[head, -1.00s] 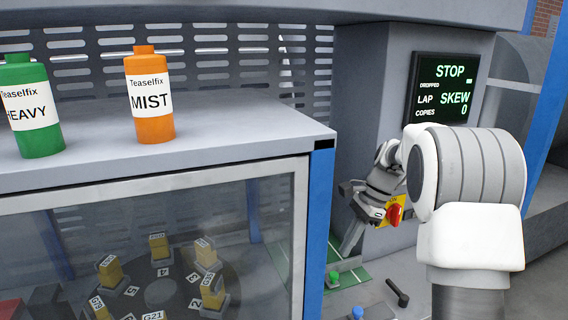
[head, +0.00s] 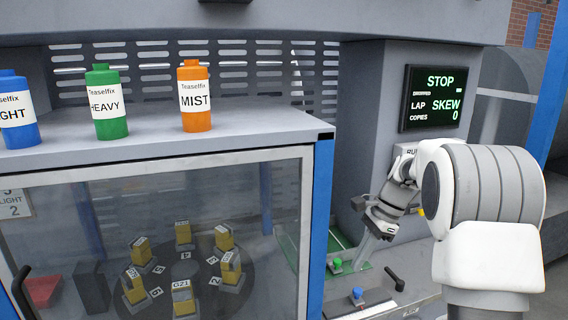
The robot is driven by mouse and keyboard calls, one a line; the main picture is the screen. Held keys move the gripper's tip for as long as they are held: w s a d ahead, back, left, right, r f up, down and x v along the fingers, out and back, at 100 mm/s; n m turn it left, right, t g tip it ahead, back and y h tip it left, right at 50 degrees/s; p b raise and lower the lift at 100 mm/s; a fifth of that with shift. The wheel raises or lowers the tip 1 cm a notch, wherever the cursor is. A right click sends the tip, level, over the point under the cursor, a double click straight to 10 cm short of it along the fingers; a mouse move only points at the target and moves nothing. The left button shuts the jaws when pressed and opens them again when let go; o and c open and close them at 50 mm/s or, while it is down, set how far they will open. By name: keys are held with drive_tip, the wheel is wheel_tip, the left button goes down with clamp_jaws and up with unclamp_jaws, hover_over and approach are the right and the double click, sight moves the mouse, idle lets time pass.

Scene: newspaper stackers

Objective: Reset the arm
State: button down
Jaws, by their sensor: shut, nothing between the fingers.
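My gripper (head: 366,252) is at the end of my arm (head: 480,200), at the right of the head view. It points down in front of the machine's grey column, over the green-marked panel. Its fingers are together and nothing shows between them. The green knob (head: 336,265) is just left of and below the fingertips. A yellow switch plate on the column is mostly hidden behind my arm.
Blue (head: 17,110), green (head: 106,103) and orange (head: 195,97) bottles stand on the cabinet top (head: 250,125). Behind the cabinet's glass is a carousel with several yellow blocks. A blue knob (head: 357,296) and a black lever (head: 394,279) are near my arm. A screen (head: 432,98) reads STOP, LAP SKEW.

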drive_tip(key=s+a+r+n+t+h, duration=0.1)
drive_tip(key=s+a+r+n, duration=0.1)
drive_tip(key=s+r+n, duration=0.35)
drive_tip(key=s+r+n+t+h, duration=0.1)
drive_tip(key=s+n, duration=0.4)
drive_tip(key=s, duration=0.6)
drive_tip(key=s+a+r+n+t+h, duration=0.1)
drive_tip(key=s+n+t, duration=0.3)
drive_tip(key=s, duration=0.8)
drive_tip(key=shift+a+r+n+h, duration=0.25)
drive_tip(key=shift+r+n+h, duration=0.45)
drive_tip(key=shift+r, duration=0.15)
